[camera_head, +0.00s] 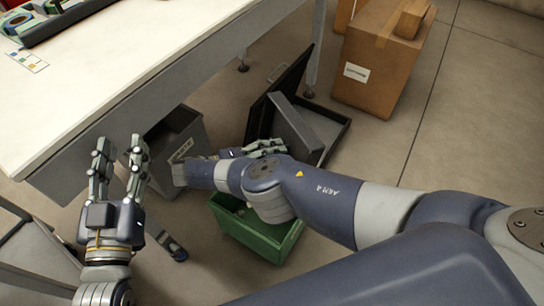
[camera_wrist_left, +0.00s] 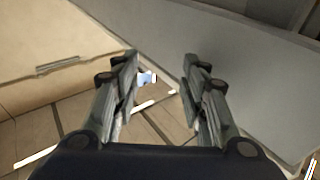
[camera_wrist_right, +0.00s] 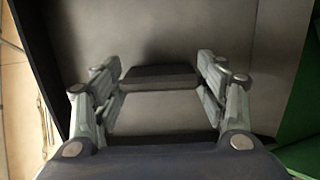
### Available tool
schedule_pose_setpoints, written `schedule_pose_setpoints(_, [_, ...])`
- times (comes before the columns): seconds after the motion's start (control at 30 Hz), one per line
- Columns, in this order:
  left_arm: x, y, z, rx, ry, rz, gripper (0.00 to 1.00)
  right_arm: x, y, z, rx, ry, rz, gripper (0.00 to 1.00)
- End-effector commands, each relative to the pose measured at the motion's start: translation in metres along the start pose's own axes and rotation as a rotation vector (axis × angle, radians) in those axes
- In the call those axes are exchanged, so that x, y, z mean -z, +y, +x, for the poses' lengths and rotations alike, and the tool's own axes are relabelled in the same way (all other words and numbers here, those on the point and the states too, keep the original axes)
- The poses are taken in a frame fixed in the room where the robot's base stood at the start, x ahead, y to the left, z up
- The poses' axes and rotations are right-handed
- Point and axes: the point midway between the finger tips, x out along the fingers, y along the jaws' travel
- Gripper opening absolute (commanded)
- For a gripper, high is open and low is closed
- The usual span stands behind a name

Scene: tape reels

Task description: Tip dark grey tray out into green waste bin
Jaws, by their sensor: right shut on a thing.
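The dark grey tray (camera_head: 297,128) is in the middle of the head view, strongly tilted, beyond the green waste bin. My right gripper (camera_head: 262,148) is at its near side, partly hidden by my arm. In the right wrist view my right gripper (camera_wrist_right: 158,85) is shut on the tray (camera_wrist_right: 190,30), whose bare grey inside fills most of the picture; I see no contents in the visible part. The green waste bin (camera_head: 262,238) stands on the floor below my right arm, its inside mostly hidden. A green strip shows at the right wrist view's edge. My left gripper (camera_head: 120,150) is open and empty.
A white-topped table (camera_head: 130,60) fills the upper left. A grey bin (camera_head: 190,150) stands under its edge, near my left gripper. Cardboard boxes (camera_head: 375,75) stand at the back. A small dark object (camera_head: 172,246) lies on the floor. The floor at right back is clear.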

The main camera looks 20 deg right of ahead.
Motion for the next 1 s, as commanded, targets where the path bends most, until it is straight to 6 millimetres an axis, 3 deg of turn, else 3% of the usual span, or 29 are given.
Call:
schedule_pose_setpoints(0.63, [0.004, 0.001, 0.000, -0.001, 0.013, -0.001, 0.40, 0.000, 0.001, 0.000, 0.001, 0.000, 0.001, 0.35])
schedule_pose_setpoints(1.0, [-0.060, -0.009, -0.017, 0.019, -0.331, 0.006, 0.40, 0.000, 0.005, -0.001, 0.045, 0.000, -0.006, 0.35])
